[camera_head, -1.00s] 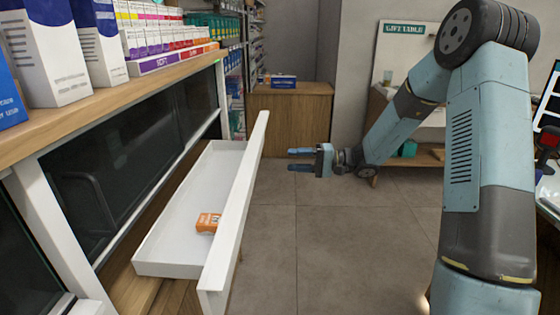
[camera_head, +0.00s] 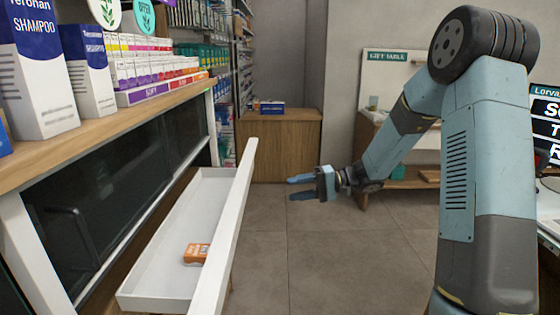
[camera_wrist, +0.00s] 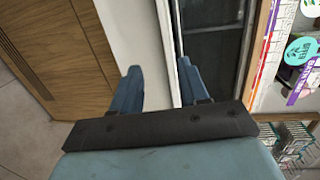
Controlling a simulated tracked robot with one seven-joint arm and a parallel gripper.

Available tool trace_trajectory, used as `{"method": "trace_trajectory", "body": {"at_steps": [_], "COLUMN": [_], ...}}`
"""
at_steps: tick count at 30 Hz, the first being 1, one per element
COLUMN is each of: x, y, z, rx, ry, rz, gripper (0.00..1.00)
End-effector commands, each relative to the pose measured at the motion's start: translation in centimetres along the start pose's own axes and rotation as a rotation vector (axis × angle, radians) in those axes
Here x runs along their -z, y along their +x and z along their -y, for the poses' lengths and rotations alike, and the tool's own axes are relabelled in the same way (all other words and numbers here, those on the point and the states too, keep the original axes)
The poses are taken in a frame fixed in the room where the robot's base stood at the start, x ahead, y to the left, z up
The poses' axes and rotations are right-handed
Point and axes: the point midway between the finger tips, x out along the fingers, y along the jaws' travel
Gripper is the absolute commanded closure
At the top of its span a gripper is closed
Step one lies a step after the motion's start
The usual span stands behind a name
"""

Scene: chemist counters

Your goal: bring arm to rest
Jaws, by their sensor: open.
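My gripper (camera_head: 301,188) is open and empty. It hangs in the air over the floor, to the right of the open white drawer (camera_head: 243,196) and apart from it. My arm bends from the right side of the head view over to the left, ending in the gripper. In the wrist view the two blue fingers (camera_wrist: 158,88) are spread with nothing between them. Beyond them are a white post and a dark glass panel (camera_wrist: 213,55). An orange box (camera_head: 195,253) lies in the drawer.
A counter (camera_head: 120,107) with boxed products runs along the left. A wooden cabinet (camera_head: 279,145) with a blue box (camera_head: 272,107) stands at the back. A gift table (camera_head: 405,184) is behind my arm. The grey floor (camera_head: 330,265) between drawer and arm is clear.

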Motion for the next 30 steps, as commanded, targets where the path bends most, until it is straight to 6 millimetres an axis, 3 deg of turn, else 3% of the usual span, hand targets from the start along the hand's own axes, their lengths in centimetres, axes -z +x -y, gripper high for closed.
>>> {"method": "trace_trajectory", "body": {"at_steps": [14,30], "x": [-10.2,-19.9], "y": [-1.2,-6.7], "z": [3.7,6.5], "rx": [-0.485,-0.981], "ry": [-0.024,-0.105], "rz": [0.112,-0.002], "gripper": [0.56,0.56]}}
